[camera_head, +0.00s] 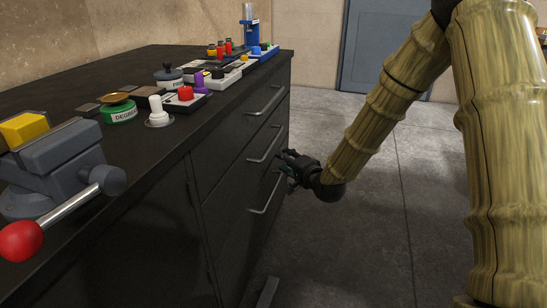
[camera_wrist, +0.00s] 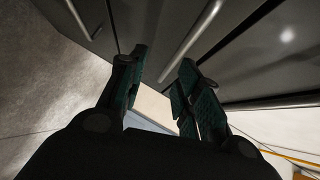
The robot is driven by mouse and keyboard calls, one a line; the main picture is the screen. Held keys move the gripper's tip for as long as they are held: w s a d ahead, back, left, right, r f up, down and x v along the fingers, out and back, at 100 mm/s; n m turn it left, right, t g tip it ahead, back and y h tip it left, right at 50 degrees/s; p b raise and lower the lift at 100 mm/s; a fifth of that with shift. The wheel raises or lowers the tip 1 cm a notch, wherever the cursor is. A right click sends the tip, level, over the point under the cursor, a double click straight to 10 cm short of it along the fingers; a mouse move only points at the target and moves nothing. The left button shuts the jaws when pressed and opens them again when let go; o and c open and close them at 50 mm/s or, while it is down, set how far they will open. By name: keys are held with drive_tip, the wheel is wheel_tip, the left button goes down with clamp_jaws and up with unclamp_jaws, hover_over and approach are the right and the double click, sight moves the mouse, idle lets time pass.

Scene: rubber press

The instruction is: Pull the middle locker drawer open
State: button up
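The dark cabinet's middle drawer (camera_head: 238,165) looks shut, its front flush with the drawers above and below. Its silver bar handle (camera_head: 265,146) slants across the front. My gripper (camera_head: 285,160) is at the drawer fronts, just right of the middle handle and above the bottom handle (camera_head: 265,196) in the head view. In the wrist view my gripper (camera_wrist: 164,62) is open, its two green-padded fingers apart. A silver bar handle (camera_wrist: 192,38) runs down toward the gap between them. I cannot tell whether it touches a finger or lies between them.
The top drawer handle (camera_head: 266,101) is above. Another handle (camera_wrist: 76,18) shows at the wrist view's upper left. A vise (camera_head: 60,165) with a red-knobbed lever and several controls stand on the cabinet top. The floor (camera_head: 350,240) right of the cabinet is clear.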

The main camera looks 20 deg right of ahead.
sight(273, 141)
drive_tip(key=shift+m+t, duration=0.4)
drive_tip(key=shift+t, duration=0.1)
drive_tip(key=b+x, duration=0.1)
drive_tip(key=x, duration=0.3)
drive_tip(key=r+b+x, duration=0.1)
drive_tip(key=b+x, duration=0.1)
drive_tip(key=x, duration=0.2)
drive_tip(key=r+b+x, duration=0.1)
drive_tip(key=x, duration=0.3)
drive_tip(key=shift+w+d+b, duration=0.2)
drive_tip(key=shift+d+b, duration=0.15)
drive_tip(key=shift+d, duration=0.05)
drive_tip(key=shift+r, duration=0.1)
clamp_jaws()
